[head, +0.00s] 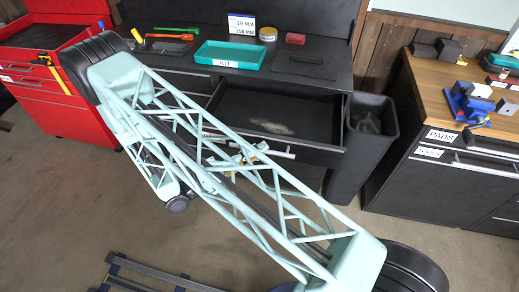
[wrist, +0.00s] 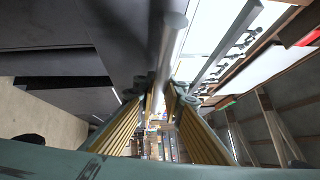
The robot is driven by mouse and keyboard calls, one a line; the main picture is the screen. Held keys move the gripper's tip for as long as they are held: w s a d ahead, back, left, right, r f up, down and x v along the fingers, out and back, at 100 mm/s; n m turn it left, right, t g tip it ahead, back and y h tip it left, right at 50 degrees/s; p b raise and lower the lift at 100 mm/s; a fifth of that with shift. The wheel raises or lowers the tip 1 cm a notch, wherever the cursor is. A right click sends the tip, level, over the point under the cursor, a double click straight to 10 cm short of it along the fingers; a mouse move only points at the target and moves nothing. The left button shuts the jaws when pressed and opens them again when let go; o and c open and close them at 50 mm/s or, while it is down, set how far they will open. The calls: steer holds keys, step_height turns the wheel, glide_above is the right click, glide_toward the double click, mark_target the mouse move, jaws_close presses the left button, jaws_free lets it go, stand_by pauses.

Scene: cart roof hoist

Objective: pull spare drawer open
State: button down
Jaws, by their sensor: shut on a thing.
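A black drawer (head: 275,112) under the middle workbench stands pulled out, its dark inside showing and empty apart from a pale scuffed patch. No label naming it shows, and part of its front is hidden behind my lattice arm. Its bar handle (head: 284,154) runs along the front. My gripper (head: 247,157) is at this handle, partly hidden behind the arm's struts. In the wrist view a grey bar (wrist: 168,50) runs between the yellow-padded fingers of my gripper (wrist: 160,95), which are shut on it.
A black bin (head: 368,130) stands close to the drawer's right side. A red cabinet (head: 55,90) is at left, a wood-topped cabinet (head: 450,105) at right. Floor in front is mostly clear.

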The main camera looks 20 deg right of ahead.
steer(key=c, duration=2.7)
jaws_free()
steer(key=shift+c, duration=0.2)
steer(key=shift+a, duration=0.2)
steer(key=v, duration=1.1)
steer(key=shift+a, duration=0.3)
